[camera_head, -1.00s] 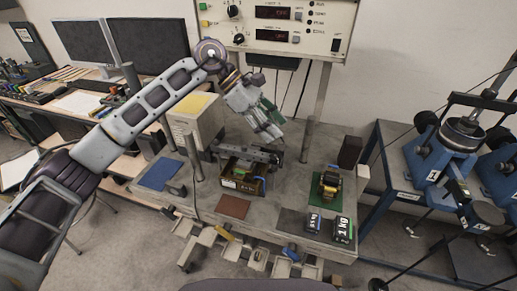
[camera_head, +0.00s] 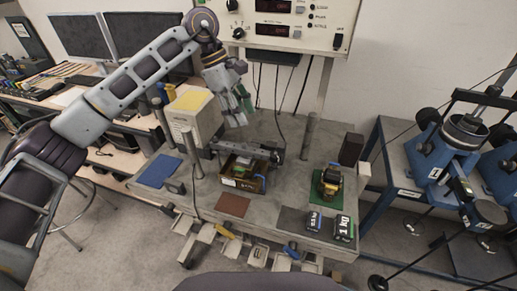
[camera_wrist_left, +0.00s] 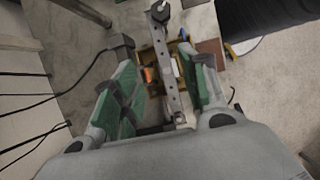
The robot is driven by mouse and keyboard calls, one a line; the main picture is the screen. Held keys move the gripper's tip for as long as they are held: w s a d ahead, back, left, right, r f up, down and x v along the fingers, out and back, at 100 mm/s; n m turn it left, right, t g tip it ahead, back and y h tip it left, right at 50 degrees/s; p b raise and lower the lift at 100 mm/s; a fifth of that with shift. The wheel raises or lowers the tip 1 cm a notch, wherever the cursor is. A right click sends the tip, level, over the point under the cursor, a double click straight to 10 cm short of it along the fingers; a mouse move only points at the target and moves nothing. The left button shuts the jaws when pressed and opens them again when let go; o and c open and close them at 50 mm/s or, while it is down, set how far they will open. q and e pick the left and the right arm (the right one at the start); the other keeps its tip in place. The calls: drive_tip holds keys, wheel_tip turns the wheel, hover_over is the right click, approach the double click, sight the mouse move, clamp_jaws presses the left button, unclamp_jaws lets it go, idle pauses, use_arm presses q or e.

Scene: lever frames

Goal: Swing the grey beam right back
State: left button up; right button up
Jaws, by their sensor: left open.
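The grey beam (camera_head: 243,150) lies roughly level across the top of a small brass-coloured box (camera_head: 243,181) on the bench, running left to right in the head view. In the left wrist view the beam (camera_wrist_left: 169,75) runs lengthwise through the gap between my fingers, farther from the camera, and shows a row of holes. My left gripper (camera_head: 239,116) is open, with green finger pads, above the beam and pointing down. It also shows in the left wrist view (camera_wrist_left: 165,58). I see no contact with the beam. My right gripper is not in view.
Upright posts (camera_head: 309,132) stand on the bench beside the beam. A beige box with a yellow top (camera_head: 193,101) is left of my gripper. Blue (camera_head: 160,171), brown (camera_head: 232,206) and green mats lie on the bench, with black weights (camera_head: 343,228) at front right. Cables hang behind.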

sight(260, 151)
use_arm(q)
drive_tip(key=b+x, duration=0.4)
drive_tip(key=x, duration=0.7)
drive_tip(key=shift+s+d+f, duration=0.1)
drive_tip(key=shift+d+f, duration=0.05)
drive_tip(key=shift+f, duration=0.2)
drive_tip(key=shift+d+f+b, duration=0.15)
drive_tip(key=shift+f+b, duration=0.15)
drive_tip(key=shift+b, duration=0.1)
drive_tip(key=shift+d+f, duration=0.15)
drive_tip(key=shift+f, duration=0.3)
drive_tip(key=shift+s+f, duration=0.1)
drive_tip(key=shift+c, duration=0.9)
drive_tip(key=c, duration=0.5)
clamp_jaws()
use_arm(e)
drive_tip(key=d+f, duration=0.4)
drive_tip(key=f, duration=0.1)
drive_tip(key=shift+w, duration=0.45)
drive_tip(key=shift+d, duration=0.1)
